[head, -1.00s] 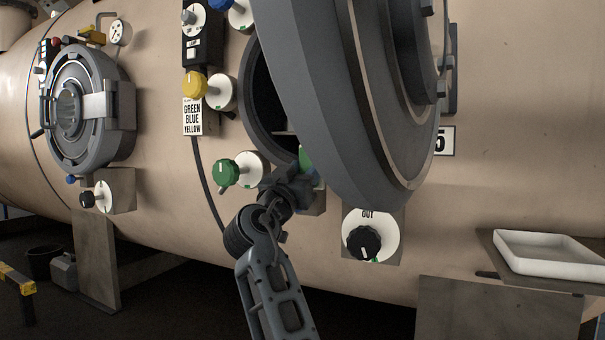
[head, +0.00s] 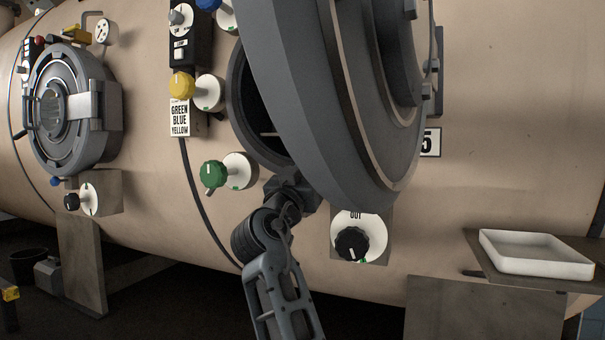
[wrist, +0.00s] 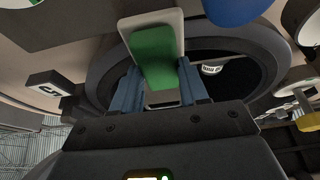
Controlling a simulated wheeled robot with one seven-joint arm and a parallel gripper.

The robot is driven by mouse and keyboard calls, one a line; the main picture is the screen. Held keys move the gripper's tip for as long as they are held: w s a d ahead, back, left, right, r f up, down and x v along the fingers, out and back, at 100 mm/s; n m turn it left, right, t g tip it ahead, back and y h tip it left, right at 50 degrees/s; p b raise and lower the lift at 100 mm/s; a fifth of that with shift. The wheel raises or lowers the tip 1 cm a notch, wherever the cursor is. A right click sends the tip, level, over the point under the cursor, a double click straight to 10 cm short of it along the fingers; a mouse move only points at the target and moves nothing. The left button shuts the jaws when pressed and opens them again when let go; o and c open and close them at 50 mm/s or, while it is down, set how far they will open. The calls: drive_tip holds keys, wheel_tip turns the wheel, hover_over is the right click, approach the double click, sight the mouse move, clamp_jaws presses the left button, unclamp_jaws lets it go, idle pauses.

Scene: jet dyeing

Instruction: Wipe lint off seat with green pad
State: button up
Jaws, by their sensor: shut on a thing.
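My gripper (wrist: 160,88) is shut on the green pad (wrist: 155,52), which has a pale grey backing and stands up between the blue fingers in the wrist view. Behind the pad is the open round port with its dark grey seat ring (wrist: 103,72). I cannot tell whether the pad touches the ring. In the head view the port's seat ring (head: 236,112) shows on its left side, and the large open door (head: 290,100) hides its right side. My gripper and the pad are hidden behind the door there. I can make out no lint.
A green knob (head: 213,174) and a yellow knob (head: 182,85) sit left of the port. A black dial (head: 352,243) is below the door. A white tray (head: 535,265) rests on a shelf at right. A closed port (head: 62,110) is at far left.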

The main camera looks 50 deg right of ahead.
drive_tip(key=shift+s+d, duration=0.1)
drive_tip(key=s, duration=0.1)
drive_tip(key=s+d, duration=0.1)
drive_tip(key=s, duration=0.1)
drive_tip(key=shift+d, duration=0.1)
idle(0.3)
drive_tip(key=w+b, duration=0.1)
drive_tip(key=w, duration=0.1)
drive_tip(key=w+a+b, duration=0.1)
drive_tip(key=w+b, duration=0.1)
drive_tip(key=w+a+b, duration=0.1)
drive_tip(key=w+b, duration=0.1)
drive_tip(key=shift+w+a, duration=0.2)
drive_tip(key=shift+w, duration=0.1)
idle(0.4)
